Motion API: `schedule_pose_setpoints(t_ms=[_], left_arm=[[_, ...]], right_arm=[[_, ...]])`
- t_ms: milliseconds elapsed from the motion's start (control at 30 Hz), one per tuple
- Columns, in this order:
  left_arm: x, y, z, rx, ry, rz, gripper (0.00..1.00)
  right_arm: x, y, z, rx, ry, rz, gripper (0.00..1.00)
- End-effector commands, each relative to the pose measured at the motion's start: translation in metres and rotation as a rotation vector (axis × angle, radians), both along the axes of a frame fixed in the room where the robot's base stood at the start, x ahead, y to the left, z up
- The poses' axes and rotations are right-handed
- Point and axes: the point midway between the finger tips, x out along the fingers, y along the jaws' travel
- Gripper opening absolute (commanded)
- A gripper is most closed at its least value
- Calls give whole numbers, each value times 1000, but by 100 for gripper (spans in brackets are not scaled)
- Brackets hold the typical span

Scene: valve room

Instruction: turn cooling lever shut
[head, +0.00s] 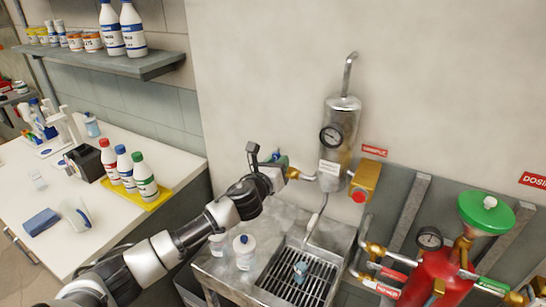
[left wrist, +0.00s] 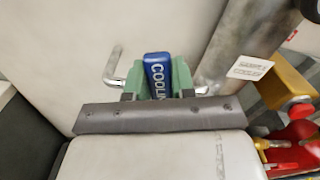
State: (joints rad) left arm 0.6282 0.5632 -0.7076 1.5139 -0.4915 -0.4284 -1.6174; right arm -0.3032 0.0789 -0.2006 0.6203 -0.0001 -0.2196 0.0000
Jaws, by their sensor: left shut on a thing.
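The cooling lever (left wrist: 158,76) has a blue handle with white letters reading "COOLIN". My left gripper (left wrist: 157,80) is shut on this handle, one green finger on each side. In the head view my left gripper (head: 277,158) is at the wall, left of the steel cylinder (head: 340,125) with its round gauge. The gripper and wrist hide most of the lever there. A brass fitting (head: 293,173) and short pipe lead from beside the gripper to the cylinder. My right gripper is in neither view.
A yellow box with a red button (head: 362,182) sits right of the cylinder. A steel sink with a grate (head: 300,277) is below. Bottles (head: 143,175) stand in a yellow tray at left. A red tank (head: 430,282) with brass valves is at lower right.

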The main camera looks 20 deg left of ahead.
Motion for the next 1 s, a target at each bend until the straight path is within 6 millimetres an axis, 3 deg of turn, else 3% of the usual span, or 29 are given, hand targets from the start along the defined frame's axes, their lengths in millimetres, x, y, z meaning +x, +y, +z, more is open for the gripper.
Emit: schedule_pose_setpoints(t_ms=[400,1000], left_arm=[[-2,-15,2,230,-28,0,0],[-3,-18,0,281,-36,1,0]], right_arm=[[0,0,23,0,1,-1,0],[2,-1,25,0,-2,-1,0]])
